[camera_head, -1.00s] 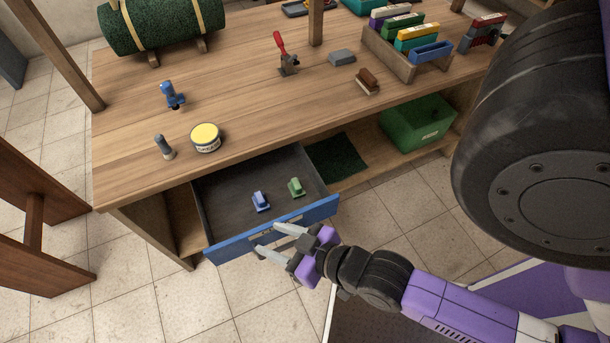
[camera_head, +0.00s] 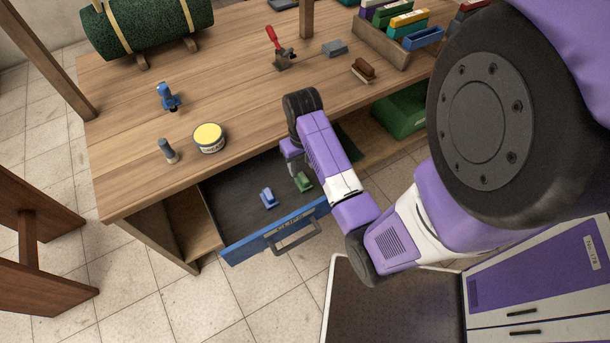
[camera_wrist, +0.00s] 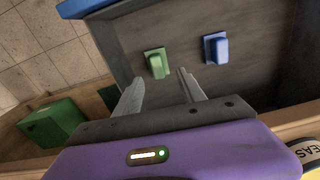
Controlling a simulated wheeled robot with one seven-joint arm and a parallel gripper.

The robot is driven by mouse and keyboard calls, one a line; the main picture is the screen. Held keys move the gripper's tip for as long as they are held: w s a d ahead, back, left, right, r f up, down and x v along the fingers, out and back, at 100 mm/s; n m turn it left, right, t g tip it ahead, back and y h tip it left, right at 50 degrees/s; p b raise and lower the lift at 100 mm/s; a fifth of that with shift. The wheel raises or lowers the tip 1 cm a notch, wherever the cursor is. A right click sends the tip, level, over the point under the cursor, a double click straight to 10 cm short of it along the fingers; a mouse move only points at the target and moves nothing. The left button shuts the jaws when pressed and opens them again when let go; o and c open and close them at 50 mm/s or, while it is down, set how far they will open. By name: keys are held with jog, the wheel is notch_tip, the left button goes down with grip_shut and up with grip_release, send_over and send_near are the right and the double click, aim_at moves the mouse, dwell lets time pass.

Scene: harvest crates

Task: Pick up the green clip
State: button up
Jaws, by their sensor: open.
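The green clip (camera_head: 303,182) lies in the open drawer (camera_head: 240,196) of the workbench, and a blue clip (camera_head: 268,198) lies to its left in the head view. In the wrist view the green clip (camera_wrist: 156,63) is just beyond my gripper's fingertips, and the blue clip (camera_wrist: 215,48) is to its right. My gripper (camera_wrist: 158,82) is open and empty, its two fingers pointing into the drawer.
The drawer's blue front (camera_head: 275,232) has a dark handle. On the benchtop stand a yellow-lidded tin (camera_head: 209,138), a grey cylinder (camera_head: 168,151), a blue tool (camera_head: 168,97) and a red-handled clamp (camera_head: 281,50). A green crate (camera_head: 400,112) sits on the shelf below.

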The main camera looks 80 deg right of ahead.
aim_at(303, 177)
jog(key=shift+s+f, duration=0.2)
jog(key=shift+s, duration=0.05)
jog(key=shift+f, duration=0.35)
jog(key=f, duration=0.6)
jog(key=shift+w+d+f, duration=0.1)
jog(key=shift+d+f, duration=0.1)
jog(key=shift+f, duration=0.1)
jog(key=shift+c, duration=0.2)
grip_shut()
